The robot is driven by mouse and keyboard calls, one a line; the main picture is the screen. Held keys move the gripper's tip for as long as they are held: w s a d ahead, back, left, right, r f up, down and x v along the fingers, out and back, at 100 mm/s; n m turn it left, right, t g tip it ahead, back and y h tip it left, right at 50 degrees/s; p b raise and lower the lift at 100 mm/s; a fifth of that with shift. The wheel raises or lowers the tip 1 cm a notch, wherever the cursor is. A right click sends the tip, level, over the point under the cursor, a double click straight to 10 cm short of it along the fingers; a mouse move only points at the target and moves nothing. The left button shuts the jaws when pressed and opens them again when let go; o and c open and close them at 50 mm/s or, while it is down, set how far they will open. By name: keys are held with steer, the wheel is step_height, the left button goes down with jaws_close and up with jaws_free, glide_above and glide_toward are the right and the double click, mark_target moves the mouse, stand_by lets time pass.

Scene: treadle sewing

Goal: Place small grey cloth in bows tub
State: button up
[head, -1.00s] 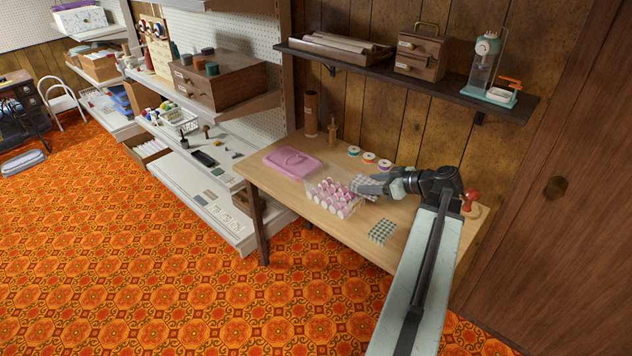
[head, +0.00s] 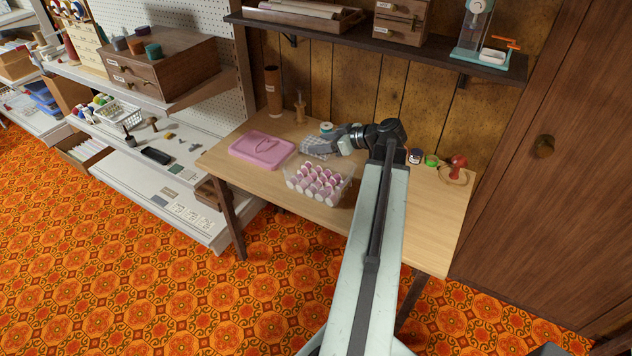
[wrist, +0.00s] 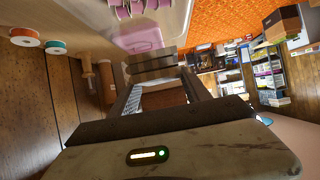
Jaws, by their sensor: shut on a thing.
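My gripper (head: 333,144) is shut on the small grey checked cloth (head: 317,147), held above the back of the wooden table. The clear bows tub (head: 334,202) stands at the table's front edge, in front of the gripper and cloth. The tub's bows also show at the top of the wrist view (wrist: 140,8).
A pink lid (head: 262,150) lies on the table left of the tub. A brown cylinder (head: 272,90) and a wooden spool stand (head: 299,107) stand behind it. Ribbon spools (head: 415,156) and a red item (head: 457,165) are at the right. A shelf (head: 370,44) overhangs the table's back.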

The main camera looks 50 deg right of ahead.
mark_target(322, 180)
steer(key=f, duration=0.2)
steer(key=f+b, duration=0.1)
steer(key=shift+w+d, duration=0.3)
steer(key=shift+w+d+f+m+h, duration=0.15)
steer(key=shift+f+m+h, duration=0.05)
steer(key=shift+m+h, duration=0.1)
steer(key=shift+r, duration=0.1)
step_height(322, 180, down, 10)
steer(key=b, duration=1)
steer(key=shift+b, duration=0.3)
steer(key=shift+r+p, duration=0.1)
steer(key=shift+p, duration=0.2)
steer(key=shift+f, duration=0.2)
steer(key=o, duration=1.4)
steer(key=shift+r, duration=0.15)
